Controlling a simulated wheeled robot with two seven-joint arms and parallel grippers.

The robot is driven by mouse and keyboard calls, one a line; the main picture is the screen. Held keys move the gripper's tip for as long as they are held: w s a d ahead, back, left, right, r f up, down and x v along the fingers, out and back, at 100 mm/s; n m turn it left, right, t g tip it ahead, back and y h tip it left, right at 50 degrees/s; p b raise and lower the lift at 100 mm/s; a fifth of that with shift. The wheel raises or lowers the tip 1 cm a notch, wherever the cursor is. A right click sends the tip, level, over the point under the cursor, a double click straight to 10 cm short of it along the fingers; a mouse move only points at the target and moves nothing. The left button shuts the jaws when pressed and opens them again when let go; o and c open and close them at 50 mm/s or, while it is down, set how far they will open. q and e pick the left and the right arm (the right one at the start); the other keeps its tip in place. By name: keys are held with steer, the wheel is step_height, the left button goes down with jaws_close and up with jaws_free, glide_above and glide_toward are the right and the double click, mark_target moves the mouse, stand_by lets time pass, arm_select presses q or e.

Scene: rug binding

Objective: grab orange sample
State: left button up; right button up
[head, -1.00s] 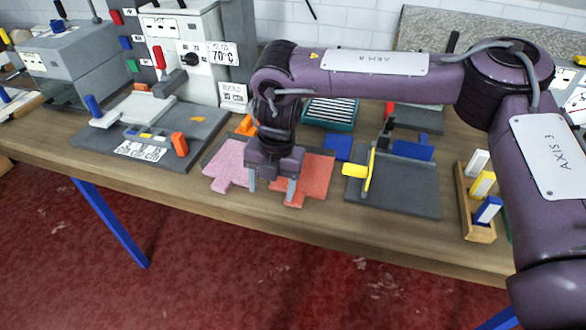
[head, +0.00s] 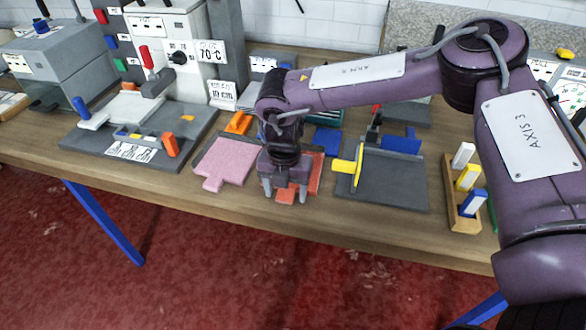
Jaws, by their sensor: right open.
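The orange-red rug sample (head: 314,181) lies flat on a dark board on the bench, partly hidden behind my right gripper. A pink sample (head: 228,160) lies on the board just left of it. My right gripper (head: 285,191) points down, open, with its two fingers apart over the orange-red sample. I cannot tell whether the fingertips touch it. My left gripper is not in view.
A dark fixture with a yellow handle (head: 347,166) stands close to the right of the gripper. Further right is a wooden rack (head: 462,218) with coloured pieces. At left stand a dark jig plate (head: 85,150) and a press marked 70°C. An orange block (head: 238,123) lies behind the pink sample.

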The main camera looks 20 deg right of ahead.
steer(key=c, duration=1.1)
steer(key=shift+r, duration=0.1)
